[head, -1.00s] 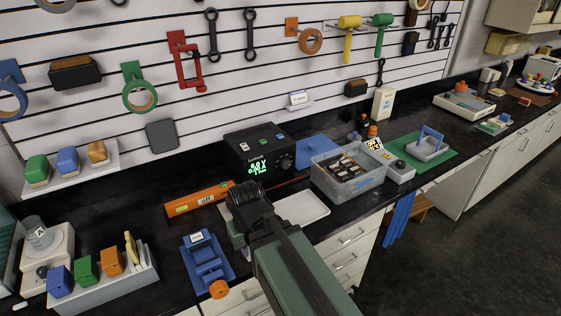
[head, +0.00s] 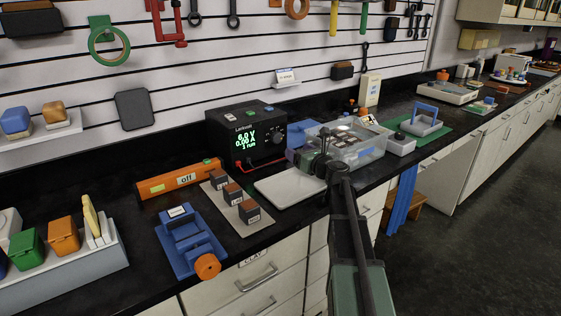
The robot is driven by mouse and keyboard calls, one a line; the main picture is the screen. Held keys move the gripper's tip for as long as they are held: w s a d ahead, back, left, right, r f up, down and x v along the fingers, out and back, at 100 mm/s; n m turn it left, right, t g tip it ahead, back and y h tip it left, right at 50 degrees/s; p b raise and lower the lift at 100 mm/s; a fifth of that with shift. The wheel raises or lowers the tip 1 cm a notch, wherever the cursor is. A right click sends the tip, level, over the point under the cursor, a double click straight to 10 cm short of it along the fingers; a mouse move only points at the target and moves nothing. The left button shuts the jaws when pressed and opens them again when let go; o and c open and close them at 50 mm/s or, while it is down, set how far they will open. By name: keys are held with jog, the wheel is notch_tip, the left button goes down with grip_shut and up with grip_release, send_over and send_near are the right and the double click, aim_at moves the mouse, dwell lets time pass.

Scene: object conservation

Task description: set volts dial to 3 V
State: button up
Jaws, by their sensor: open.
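The black power supply (head: 245,139) stands at the back of the counter in the head view. Its green display (head: 246,138) reads 6.0 V and 0.00 A, with a smaller third line. Dark dials (head: 278,134) sit on the front face right of the display. They are small, so I cannot read their marks or tell which is the volts dial. My gripper (head: 324,163) is right of the supply, in front of the clear bin, apart from the dials. It is open; its fingers are hard to make out, and I see nothing held.
A clear bin (head: 366,157) stands right of the supply. A pale tray (head: 290,187) lies in front of it. An orange bar marked "off" (head: 178,179), a board with several small blocks (head: 238,221) and a blue fixture (head: 190,243) are to the left.

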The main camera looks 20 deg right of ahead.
aim_at(279, 138)
jog(key=shift+r, duration=0.2)
jog(key=shift+w+a, duration=0.1)
jog(key=shift+w, duration=0.15)
jog(key=w, duration=0.3)
jog(key=w+a, duration=0.1)
jog(key=w, duration=0.2)
jog(key=w+a, duration=0.1)
jog(key=w, duration=0.3)
jog(key=shift+c, duration=0.5)
jog(key=c, duration=0.8)
jog(key=shift+c, duration=0.2)
